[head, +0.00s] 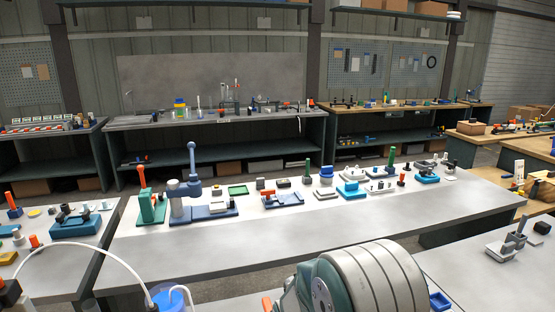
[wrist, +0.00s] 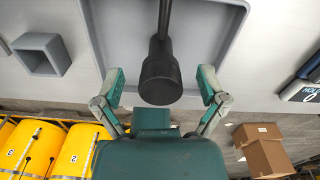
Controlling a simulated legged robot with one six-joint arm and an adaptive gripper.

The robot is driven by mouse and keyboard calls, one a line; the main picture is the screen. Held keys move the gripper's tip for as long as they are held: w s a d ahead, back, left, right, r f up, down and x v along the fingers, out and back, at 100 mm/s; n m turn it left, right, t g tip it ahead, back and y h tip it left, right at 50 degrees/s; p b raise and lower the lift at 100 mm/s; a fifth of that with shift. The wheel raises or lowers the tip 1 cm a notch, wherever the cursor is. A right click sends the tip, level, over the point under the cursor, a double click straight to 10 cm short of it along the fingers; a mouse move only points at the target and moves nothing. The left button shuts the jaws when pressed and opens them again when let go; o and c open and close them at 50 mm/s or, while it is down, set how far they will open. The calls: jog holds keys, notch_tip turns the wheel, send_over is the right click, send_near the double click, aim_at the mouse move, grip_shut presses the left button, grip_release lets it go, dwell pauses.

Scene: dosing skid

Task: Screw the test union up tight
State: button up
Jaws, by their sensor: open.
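My gripper (wrist: 161,86) is open in the wrist view, with one teal-padded finger on each side. A black round-ended part (wrist: 160,78) with a thin dark rod lies between the fingers in the picture. A gap shows on both sides, so the fingers do not touch it. Behind it is a shallow grey tray (wrist: 236,22) with a raised rim. I cannot tell whether the black part belongs to the test union. I cannot pick out the union in the head view, where my gripper is not visible.
In the wrist view, a grey square socket (wrist: 41,55) is at left, yellow drums (wrist: 78,150) at lower left and cardboard boxes (wrist: 265,155) at lower right. In the head view, a long bench (head: 300,232) carries several fixtures; its front strip is clear.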

jog(key=shift+r, duration=3.5)
